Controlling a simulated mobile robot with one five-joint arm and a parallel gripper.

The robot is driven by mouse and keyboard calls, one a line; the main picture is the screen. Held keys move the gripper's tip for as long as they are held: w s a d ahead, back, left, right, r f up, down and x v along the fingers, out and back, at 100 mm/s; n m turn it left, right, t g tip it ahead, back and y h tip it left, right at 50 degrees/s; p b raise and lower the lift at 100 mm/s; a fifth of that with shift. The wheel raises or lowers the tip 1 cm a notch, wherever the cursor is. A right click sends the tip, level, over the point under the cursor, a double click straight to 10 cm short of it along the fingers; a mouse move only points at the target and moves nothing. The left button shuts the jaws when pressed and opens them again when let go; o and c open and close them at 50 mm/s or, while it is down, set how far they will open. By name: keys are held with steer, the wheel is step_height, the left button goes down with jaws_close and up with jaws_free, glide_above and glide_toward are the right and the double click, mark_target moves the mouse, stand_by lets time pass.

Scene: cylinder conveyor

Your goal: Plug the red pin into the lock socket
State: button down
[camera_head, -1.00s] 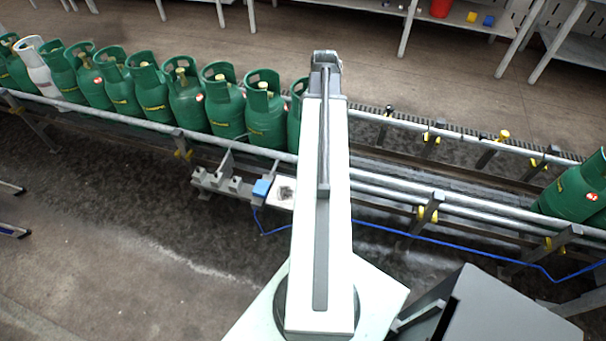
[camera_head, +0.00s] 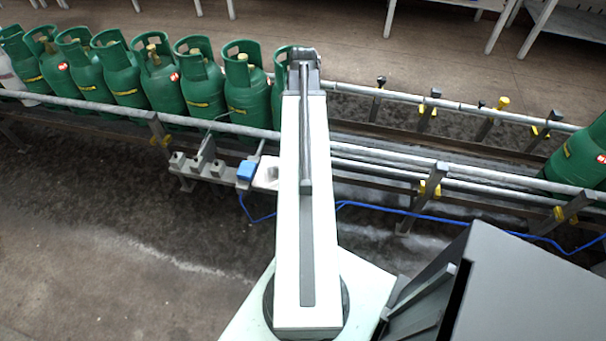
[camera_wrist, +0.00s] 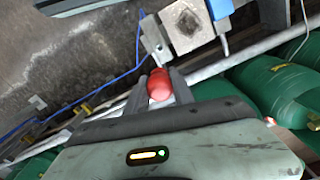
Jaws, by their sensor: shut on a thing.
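My gripper (camera_wrist: 158,88) shows in the wrist view, its two fingers closed on the sides of the red pin (camera_wrist: 158,84). The pin's rounded red end faces the camera. A pale square block with a dark recess (camera_wrist: 188,24), which looks like the lock socket, lies beyond the fingertips, slightly right. The pin appears apart from it. In the head view the pale block (camera_head: 267,171) shows beside my arm, partly covered by it. My gripper and the pin are hidden in that view.
Green gas cylinders (camera_head: 247,92) line the conveyor on the left. One more cylinder (camera_head: 580,155) stands at the right. A blue box (camera_head: 246,170) adjoins the pale block. Conveyor rails (camera_head: 390,165) run across, and a blue cable (camera_head: 400,209) hangs below.

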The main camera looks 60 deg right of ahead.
step_height(320, 180, down, 19)
steer(key=b, duration=1.5)
steer(key=shift+a, duration=0.15)
steer(key=shift+f+b, duration=1.05)
steer(key=shift+b, duration=0.15)
steer(key=shift+f+b, duration=2.1)
steer(key=c, duration=1)
jaws_free()
steer(key=shift+r, duration=0.1)
